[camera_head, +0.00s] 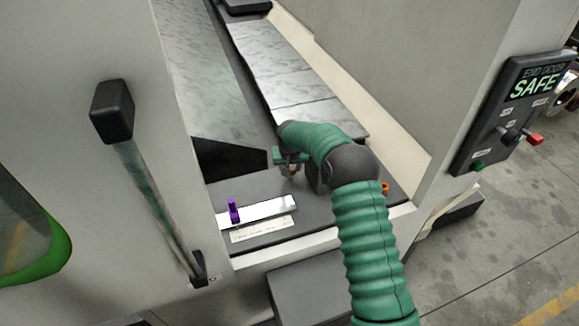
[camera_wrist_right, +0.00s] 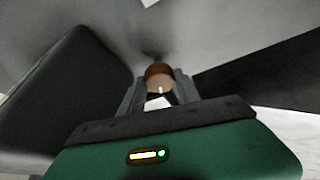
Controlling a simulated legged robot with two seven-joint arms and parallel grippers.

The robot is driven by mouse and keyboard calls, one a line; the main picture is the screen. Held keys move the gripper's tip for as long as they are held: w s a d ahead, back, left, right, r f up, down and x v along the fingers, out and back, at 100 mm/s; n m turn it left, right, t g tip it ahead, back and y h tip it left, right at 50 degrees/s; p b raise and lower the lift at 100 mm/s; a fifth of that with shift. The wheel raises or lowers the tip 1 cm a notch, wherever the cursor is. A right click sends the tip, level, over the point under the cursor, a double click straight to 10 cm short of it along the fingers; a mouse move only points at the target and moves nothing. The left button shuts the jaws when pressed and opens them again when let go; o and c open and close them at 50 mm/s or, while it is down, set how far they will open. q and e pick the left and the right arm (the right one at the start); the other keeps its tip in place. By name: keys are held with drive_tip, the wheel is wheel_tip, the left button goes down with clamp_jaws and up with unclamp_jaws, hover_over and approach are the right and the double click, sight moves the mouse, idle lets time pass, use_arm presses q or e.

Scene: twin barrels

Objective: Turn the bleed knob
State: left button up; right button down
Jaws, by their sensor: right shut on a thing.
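A round copper-brown knob with a pale mark (camera_wrist_right: 159,77) sits between the fingers of my right gripper (camera_wrist_right: 158,90) in the wrist view. I take it for the bleed knob, though no label on it is readable. In the head view my right gripper (camera_head: 291,168) reaches down over the dark panel inside the opening, fingers shut on the knob. Only a small copper-coloured bit shows there; my wrist and gripper hide most of it. My left gripper is not in view.
A purple lever (camera_head: 233,210) stands on a pale strip to the left. An orange part (camera_head: 385,187) shows right of my wrist. A long handle (camera_head: 155,190) is on the left wall. A control box reading SAFE (camera_head: 510,112) is at right.

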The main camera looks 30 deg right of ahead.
drive_tip(key=shift+d+r+n+t+y, duration=0.15)
drive_tip(key=shift+n+t+y, duration=0.15)
drive_tip(key=shift+n, duration=0.6)
drive_tip(key=c, duration=0.9)
unclamp_jaws()
drive_tip(key=shift+o, duration=0.2)
drive_tip(key=b+v, duration=0.2)
drive_tip(key=v, duration=1.4)
drive_tip(key=shift+r, duration=0.2)
